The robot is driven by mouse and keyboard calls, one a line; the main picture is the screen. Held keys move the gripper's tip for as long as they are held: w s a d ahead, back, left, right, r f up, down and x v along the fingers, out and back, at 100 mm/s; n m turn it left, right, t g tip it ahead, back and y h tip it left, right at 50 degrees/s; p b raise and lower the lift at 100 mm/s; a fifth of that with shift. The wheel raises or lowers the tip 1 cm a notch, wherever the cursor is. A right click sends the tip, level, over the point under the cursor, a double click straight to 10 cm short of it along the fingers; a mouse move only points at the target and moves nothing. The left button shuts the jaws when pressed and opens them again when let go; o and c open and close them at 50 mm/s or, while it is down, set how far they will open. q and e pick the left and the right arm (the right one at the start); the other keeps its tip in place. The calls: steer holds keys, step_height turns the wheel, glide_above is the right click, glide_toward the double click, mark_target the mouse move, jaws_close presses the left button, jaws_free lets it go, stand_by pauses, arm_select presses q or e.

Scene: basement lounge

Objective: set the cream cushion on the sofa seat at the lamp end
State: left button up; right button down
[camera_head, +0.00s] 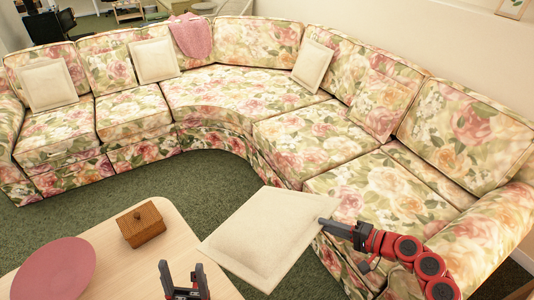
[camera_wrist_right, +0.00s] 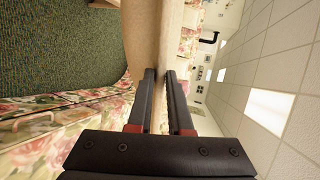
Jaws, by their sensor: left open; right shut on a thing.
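The cream cushion (camera_head: 262,238) is held out flat in front of the sofa, partly over the wooden table. My right gripper (camera_head: 330,223) is shut on its right corner. In the right wrist view the cushion (camera_wrist_right: 142,40) rises edge-on from between the fingers (camera_wrist_right: 160,75). My left gripper (camera_head: 184,278) is open and empty over the table's near edge. The floral corner sofa (camera_head: 295,125) runs along the back and right; its near right seat (camera_head: 375,190) is bare. I cannot make out a lamp in the head view.
Other cream cushions lean on the sofa's left (camera_head: 47,84), middle left (camera_head: 154,60) and corner (camera_head: 312,65) backrests. A pink cloth (camera_head: 191,36) hangs over the back. Green carpet (camera_head: 130,187) lies between.

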steer(key=shift+m+t+h, duration=2.1)
steer(key=shift+m+h, duration=0.3)
steer(key=shift+m, duration=0.1)
